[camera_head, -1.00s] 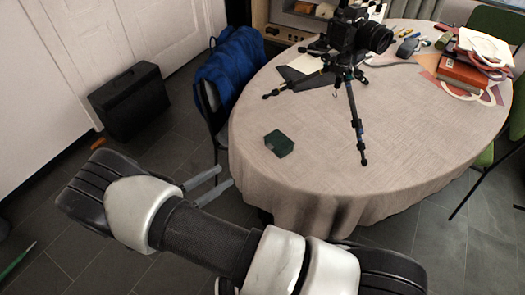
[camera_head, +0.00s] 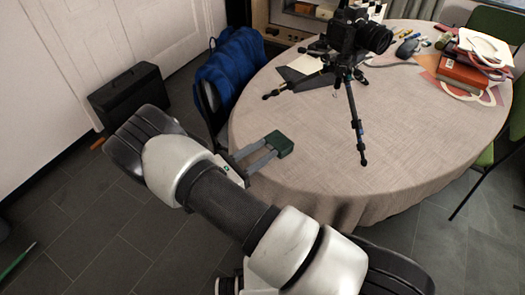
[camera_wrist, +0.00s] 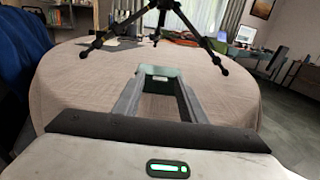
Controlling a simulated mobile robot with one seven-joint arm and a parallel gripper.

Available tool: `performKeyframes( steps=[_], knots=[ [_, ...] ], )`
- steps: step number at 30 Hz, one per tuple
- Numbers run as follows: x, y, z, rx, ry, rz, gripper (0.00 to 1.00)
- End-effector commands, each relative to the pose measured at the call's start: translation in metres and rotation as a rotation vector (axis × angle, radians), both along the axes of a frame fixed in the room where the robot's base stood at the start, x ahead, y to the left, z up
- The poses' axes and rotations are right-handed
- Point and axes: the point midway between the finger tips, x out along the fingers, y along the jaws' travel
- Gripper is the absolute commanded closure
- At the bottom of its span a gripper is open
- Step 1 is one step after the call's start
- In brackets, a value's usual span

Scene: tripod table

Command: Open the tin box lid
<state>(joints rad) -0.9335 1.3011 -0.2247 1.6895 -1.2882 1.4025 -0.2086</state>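The small dark green tin box (camera_head: 280,143) sits near the left edge of the cloth-covered table (camera_head: 310,180). Its lid looks closed. In the wrist view the box (camera_wrist: 160,71) is straight ahead, with a pale patch on its near face. My gripper (camera_head: 271,148) reaches from the left over the table edge. Its two grey fingers are apart and hold nothing between them. In the wrist view the fingertips (camera_wrist: 161,84) come up to the near side of the box, one toward each side. I cannot tell whether they touch it.
A black camera (camera_head: 362,35) on a tripod (camera_head: 355,115) stands behind the box. A chair with a blue jacket (camera_head: 230,70) is close to my arm on the left. Books (camera_head: 465,72) and small items lie at the back right. The table's front right is clear.

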Motion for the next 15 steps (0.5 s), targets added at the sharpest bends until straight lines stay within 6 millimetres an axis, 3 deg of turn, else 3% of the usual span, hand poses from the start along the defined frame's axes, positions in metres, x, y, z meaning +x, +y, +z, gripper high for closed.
performKeyframes(
  steps=[8,12,15],
  knots=[
    [0.0006,-0.0009,0.0002,0.0,0.0,0.0,0.64],
    [0.0006,-0.0008,0.0002,0.0,0.0,0.0,0.88],
    [0.0006,-0.0008,0.0001,0.0,0.0,0.0,1.0]
  ],
)
